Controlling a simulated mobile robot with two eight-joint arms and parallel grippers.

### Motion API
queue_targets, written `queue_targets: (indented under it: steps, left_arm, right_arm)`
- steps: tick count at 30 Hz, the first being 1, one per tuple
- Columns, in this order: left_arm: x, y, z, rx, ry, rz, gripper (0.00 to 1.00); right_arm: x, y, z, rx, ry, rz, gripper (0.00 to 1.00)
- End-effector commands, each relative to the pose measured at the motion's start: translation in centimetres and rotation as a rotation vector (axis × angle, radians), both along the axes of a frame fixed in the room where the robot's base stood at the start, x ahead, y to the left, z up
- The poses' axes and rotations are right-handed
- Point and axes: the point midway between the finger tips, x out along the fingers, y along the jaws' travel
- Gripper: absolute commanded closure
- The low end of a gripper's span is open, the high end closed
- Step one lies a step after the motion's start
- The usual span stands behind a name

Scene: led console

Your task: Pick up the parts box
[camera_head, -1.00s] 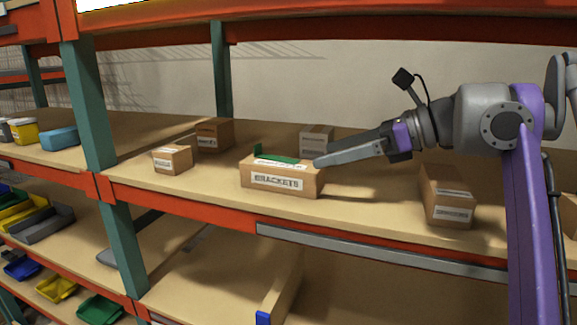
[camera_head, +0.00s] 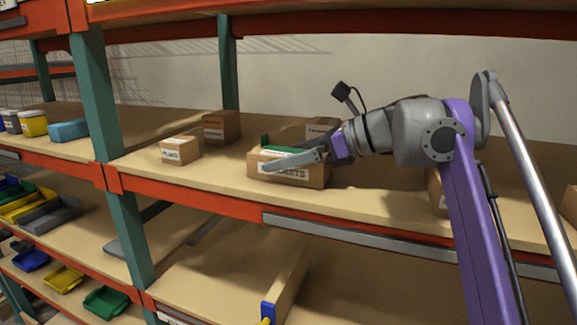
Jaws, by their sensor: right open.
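The parts box is most likely the cardboard box labelled BRACKETS (camera_head: 310,174), on the middle shelf near its front edge, with a green piece at its top. My right gripper (camera_head: 275,160) reaches in from the right and is open. One finger lies across the box's labelled front and hides part of the lettering. The other finger is mostly hidden at the box's top and right end, so I cannot tell whether either finger touches it. My left gripper is not in view.
Small cardboard boxes stand left (camera_head: 181,149) and behind left (camera_head: 222,127). Another box (camera_head: 321,128) is behind, and one (camera_head: 438,192) is partly behind my right arm. A teal post (camera_head: 97,95) and orange shelf beam (camera_head: 190,204) bound the shelf. Bare shelf lies left of the labelled box.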

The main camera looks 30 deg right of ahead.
Motion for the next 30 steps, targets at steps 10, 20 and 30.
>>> queue_targets:
  steps: [10,20,30]
  left_arm:
    - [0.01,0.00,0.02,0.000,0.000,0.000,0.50]
    - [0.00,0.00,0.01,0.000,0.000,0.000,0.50]
    - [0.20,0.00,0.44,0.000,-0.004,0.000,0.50]
  right_arm:
    - [0.01,0.01,0.01,0.000,0.000,0.000,0.27]
    - [0.00,0.02,0.03,0.000,0.000,0.000,0.86]
    - [0.01,0.01,0.95,0.001,-0.001,0.000,0.88]
